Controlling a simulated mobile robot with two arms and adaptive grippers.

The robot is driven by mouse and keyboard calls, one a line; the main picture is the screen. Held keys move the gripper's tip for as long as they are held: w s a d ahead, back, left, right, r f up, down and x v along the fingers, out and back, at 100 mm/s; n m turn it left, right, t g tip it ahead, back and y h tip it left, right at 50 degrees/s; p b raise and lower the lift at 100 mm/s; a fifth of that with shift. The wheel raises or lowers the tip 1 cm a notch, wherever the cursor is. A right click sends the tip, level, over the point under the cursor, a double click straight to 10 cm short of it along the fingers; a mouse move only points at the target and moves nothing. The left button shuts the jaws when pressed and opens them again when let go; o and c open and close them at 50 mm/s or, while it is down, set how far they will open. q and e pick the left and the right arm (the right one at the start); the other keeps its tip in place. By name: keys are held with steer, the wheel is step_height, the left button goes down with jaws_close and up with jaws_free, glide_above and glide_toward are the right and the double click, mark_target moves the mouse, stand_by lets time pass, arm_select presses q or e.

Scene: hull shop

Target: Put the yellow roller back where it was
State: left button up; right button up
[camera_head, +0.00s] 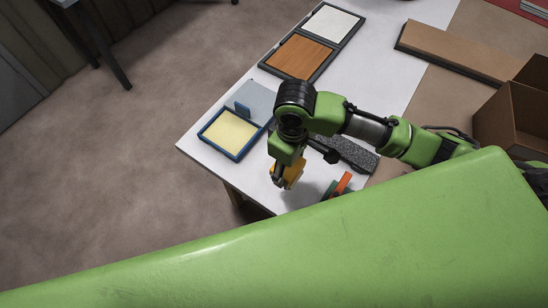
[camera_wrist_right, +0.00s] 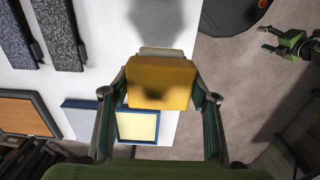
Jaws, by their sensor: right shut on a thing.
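My right gripper (camera_head: 287,178) is shut on the yellow roller (camera_head: 294,173), over the near end of the white table. In the right wrist view the roller (camera_wrist_right: 160,85) looks like a yellow block with a pale part behind it, between the two fingers of the gripper (camera_wrist_right: 160,92). Its underside is hidden. A blue-rimmed tray (camera_head: 217,147) with a pale yellow pad lies left of the gripper in the head view. My left gripper (camera_wrist_right: 278,40) shows small at the upper right of the wrist view, its fingers apart and empty.
A grey panel (camera_head: 257,99) adjoins the tray. Dark speckled bars (camera_head: 354,153) and an orange piece (camera_head: 343,183) lie right of the gripper. Framed wood and white panels (camera_head: 298,55) lie farther back. A cardboard box (camera_head: 512,122) stands at right. White table between is clear.

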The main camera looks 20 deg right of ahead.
steer(key=w+f, duration=0.2)
steer(key=f, duration=0.1)
steer(key=w+f, duration=0.3)
steer(key=w+a+f+p, duration=0.1)
steer(key=w+f, duration=0.2)
steer(key=f, duration=0.1)
steer(key=shift+f, duration=0.1)
arm_select(q)
steer(key=shift+w+a+r, duration=0.35)
steer(key=shift+w+r, duration=0.3)
steer(key=shift+r, duration=0.1)
arm_select(e)
steer(key=shift+f, duration=0.15)
steer(key=o, duration=1.7)
arm_select(q)
steer(key=shift+s, duration=0.1)
steer(key=shift+f+b, duration=0.5)
steer(key=shift+f, duration=0.1)
arm_select(e)
step_height(320, 180, up, 12)
steer(key=shift+r, duration=0.15)
